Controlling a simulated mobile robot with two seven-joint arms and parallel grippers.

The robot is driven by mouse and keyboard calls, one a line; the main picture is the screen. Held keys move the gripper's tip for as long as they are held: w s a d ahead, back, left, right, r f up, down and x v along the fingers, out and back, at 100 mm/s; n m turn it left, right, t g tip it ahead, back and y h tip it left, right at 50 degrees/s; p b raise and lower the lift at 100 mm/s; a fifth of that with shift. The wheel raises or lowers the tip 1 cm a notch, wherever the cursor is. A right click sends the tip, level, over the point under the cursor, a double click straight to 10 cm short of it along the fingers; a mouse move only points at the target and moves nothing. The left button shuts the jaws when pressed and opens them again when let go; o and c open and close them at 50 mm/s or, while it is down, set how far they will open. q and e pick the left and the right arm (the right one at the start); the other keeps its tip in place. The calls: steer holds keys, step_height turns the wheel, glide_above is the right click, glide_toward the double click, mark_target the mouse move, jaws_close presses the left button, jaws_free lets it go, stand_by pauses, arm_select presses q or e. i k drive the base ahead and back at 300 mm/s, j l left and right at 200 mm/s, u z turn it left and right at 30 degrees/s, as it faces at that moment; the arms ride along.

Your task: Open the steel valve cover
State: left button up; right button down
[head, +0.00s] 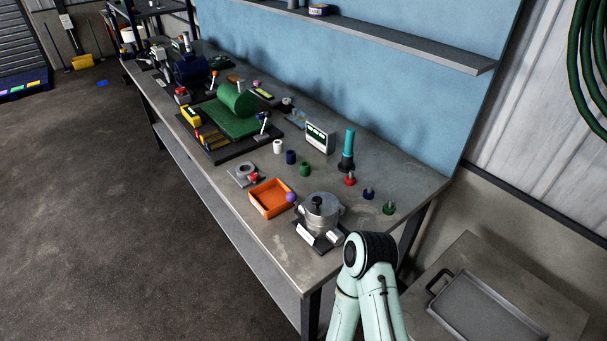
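The steel valve (321,216) is a round grey metal body on a dark base near the front right end of the workbench. Its cover (319,201) is a flat round lid with a dark knob on top. The cover appears to sit down on the body, with no gap that I can make out. A mint-green arm of mine, bent at a black joint, rises from the bottom edge just right of the valve. It may hide a little of the valve's base. Neither of my grippers shows in this view.
An orange tray (271,198) with a purple ball (291,197) at its corner stands left of the valve. Small coloured knobs (368,193) and a teal-handled tool (348,150) stand behind it. A grey metal tray (488,308) lies on a lower surface at right.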

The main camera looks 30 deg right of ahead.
mark_target(321, 209)
steer(key=z, duration=1.15)
steer(key=k, duration=0.5)
steer(key=i, duration=0.5)
